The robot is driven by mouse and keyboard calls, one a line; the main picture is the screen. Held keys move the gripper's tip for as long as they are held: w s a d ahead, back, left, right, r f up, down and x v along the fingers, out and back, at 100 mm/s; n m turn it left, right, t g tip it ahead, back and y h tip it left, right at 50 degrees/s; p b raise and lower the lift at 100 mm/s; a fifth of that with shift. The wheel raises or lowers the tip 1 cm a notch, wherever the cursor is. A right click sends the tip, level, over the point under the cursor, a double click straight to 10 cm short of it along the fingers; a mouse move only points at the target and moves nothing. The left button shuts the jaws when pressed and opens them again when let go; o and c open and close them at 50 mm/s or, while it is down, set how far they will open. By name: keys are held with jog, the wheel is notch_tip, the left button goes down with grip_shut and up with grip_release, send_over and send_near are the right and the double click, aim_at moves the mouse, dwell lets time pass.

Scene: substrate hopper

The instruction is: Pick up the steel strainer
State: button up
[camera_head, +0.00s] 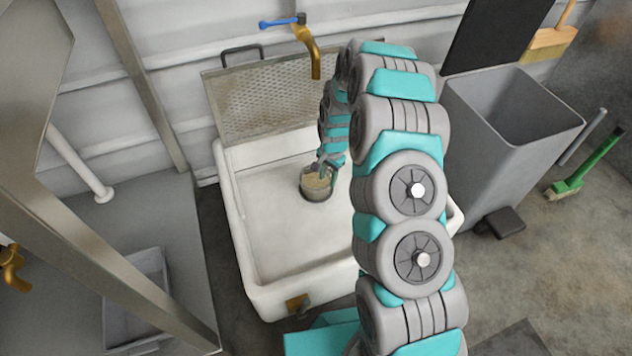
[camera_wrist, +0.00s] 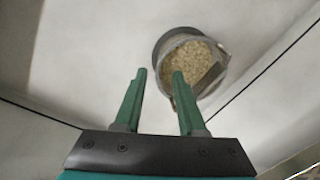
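A small round grey metal vessel with tan, grainy contents stands in the white sink (camera_head: 262,215); it looks like the steel strainer (camera_head: 308,194). In the wrist view the strainer (camera_wrist: 160,50) is at the top, right of centre, with a dark flat bar at its right side. My gripper (camera_wrist: 158,76) is open, its two green fingers apart with nothing between them. The right fingertip overlaps the strainer's near edge in the picture; I cannot tell whether it touches. In the head view my gripper (camera_head: 326,160) is small and partly hidden at the strainer.
A perforated metal panel (camera_head: 265,100) and a brass tap (camera_head: 307,48) with a blue handle are behind the sink. A grey bin (camera_head: 480,150) stands right of it, beyond my arm. A steel frame post (camera_head: 95,250) and a grey tub (camera_head: 135,290) are at left.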

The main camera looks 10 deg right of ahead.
aim_at(327, 185)
jog(key=shift+w+f+b, duration=0.25)
jog(key=shift+f, duration=1.7)
jog(key=shift+w+f+b, duration=0.2)
jog(key=shift+f+b, duration=0.05)
jog(key=shift+f, duration=1.65)
jog(key=shift+c, duration=0.4)
grip_shut()
